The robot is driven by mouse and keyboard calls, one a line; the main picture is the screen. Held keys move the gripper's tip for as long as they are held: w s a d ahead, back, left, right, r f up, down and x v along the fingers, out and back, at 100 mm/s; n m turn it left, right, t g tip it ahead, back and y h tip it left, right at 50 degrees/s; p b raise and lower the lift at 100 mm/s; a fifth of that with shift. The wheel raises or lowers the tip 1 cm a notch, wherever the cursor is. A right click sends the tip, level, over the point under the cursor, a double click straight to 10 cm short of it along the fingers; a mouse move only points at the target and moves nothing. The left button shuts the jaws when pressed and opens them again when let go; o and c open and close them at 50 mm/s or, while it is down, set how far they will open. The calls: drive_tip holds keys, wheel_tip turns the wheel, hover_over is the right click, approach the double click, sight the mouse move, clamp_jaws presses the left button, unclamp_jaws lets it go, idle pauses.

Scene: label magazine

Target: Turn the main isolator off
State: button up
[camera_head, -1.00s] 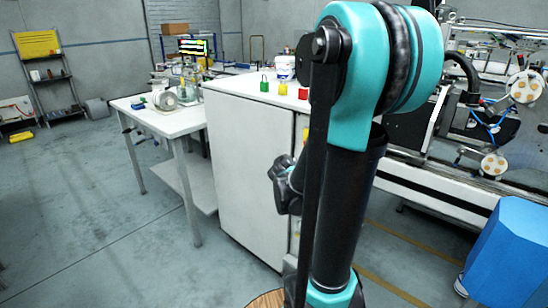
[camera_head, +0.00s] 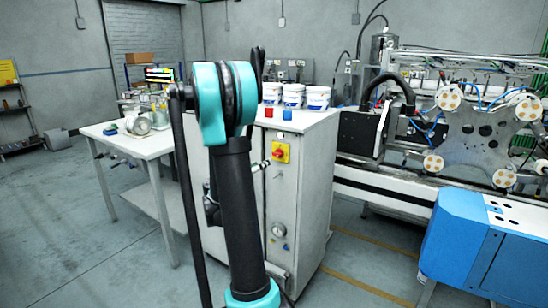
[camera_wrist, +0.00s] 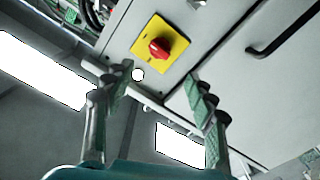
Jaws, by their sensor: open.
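The main isolator is a red rotary knob (camera_head: 279,153) on a square yellow plate (camera_head: 287,146), on the front of a white cabinet (camera_head: 309,180). In the wrist view the red knob (camera_wrist: 159,47) and yellow plate (camera_wrist: 178,43) are at the upper middle, tilted in the picture. My gripper (camera_wrist: 155,82) is open and empty, with one finger at the left and one at the right. The knob shows beyond the fingertips, above the gap between them, and is not touched. In the head view my arm hides most of the gripper. The knob's exact setting is too small to tell.
White tubs (camera_head: 293,95) and small red (camera_head: 269,112) and blue (camera_head: 287,114) items stand on the cabinet top. A round gauge-like dial (camera_head: 279,230) is lower on its front. A white workbench (camera_head: 130,140) stands left, and a blue machine unit (camera_head: 470,235) right.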

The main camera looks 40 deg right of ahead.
sight(276, 155)
drive_tip(key=x, duration=1.1)
drive_tip(key=shift+w+d, duration=0.1)
drive_tip(key=shift+d, duration=0.25)
drive_tip(key=shift+c, duration=0.6)
drive_tip(key=c, duration=1)
